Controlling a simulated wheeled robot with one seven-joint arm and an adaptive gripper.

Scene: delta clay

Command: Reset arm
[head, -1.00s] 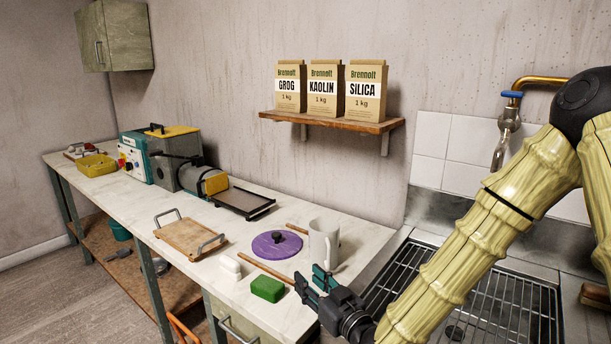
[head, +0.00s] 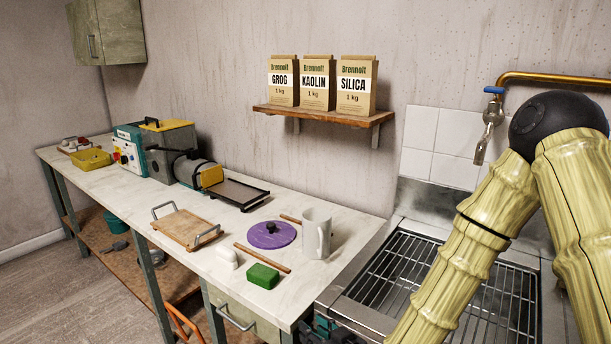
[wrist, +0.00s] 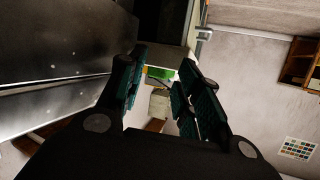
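My gripper (wrist: 160,95) is open and empty in the wrist view, its teal-padded fingers spread apart. In the head view only part of my gripper (head: 325,328) shows at the bottom edge, below the counter's front right corner and beside the sink. My arm comes down from the right in front of the sink. Between the fingers in the wrist view there is a small bright green patch (wrist: 159,73) beyond them, and nothing touches the pads.
The counter (head: 215,260) carries a green block (head: 263,276), a white piece (head: 228,258), a grey mug (head: 316,234), a purple disc (head: 271,235), a wooden board (head: 185,228) and a machine (head: 170,150). The sink rack (head: 420,265) is at right. Three bags stand on a wall shelf (head: 322,115).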

